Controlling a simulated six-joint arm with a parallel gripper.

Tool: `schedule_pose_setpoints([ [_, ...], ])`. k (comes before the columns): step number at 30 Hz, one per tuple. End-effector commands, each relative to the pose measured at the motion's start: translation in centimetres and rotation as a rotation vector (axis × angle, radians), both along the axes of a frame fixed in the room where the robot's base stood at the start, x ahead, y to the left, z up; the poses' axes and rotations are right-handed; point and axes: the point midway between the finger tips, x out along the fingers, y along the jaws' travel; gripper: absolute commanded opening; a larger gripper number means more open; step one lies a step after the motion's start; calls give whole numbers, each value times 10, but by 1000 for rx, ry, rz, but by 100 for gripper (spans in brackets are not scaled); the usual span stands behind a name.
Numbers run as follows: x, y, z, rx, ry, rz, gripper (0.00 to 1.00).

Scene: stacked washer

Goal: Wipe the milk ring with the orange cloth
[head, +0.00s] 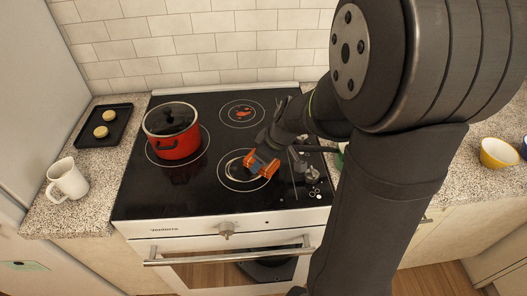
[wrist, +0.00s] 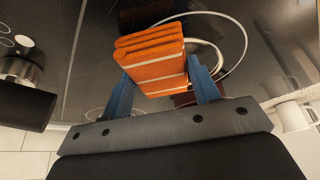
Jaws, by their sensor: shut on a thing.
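My gripper (head: 262,163) is shut on the folded orange cloth (head: 261,165), low over the front burner circle of the black cooktop. In the wrist view the cloth (wrist: 152,60) is a thick folded stack between the blue fingers of my gripper (wrist: 160,85). The milk ring (head: 234,163) shows as a pale arc on the glass, just left of the cloth. In the wrist view the milk ring (wrist: 216,54) curves out from beside the cloth, which hides part of it. I cannot tell whether the cloth touches the glass.
A red pot (head: 175,143) with a dark lid stands on the left burner. Orange-red marks (head: 244,113) lie on the back burner circle. A white mug (head: 68,179) and a black tray (head: 104,126) are on the left counter. A yellow bowl (head: 498,154) is at right.

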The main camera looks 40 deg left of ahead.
Motion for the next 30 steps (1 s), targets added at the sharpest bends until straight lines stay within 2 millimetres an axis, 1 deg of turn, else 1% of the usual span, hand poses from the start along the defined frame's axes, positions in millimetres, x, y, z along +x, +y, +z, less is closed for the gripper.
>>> schedule_pose_setpoints([
  [1, -1, -1, -9, -4, 4, 0, 37],
  [3, -6, 5, -3, 0, -2, 4, 38],
  [12, -25, 25, -9, -1, 2, 4, 37],
  [30, -64, 63, -9, -1, 1, 4, 37],
])
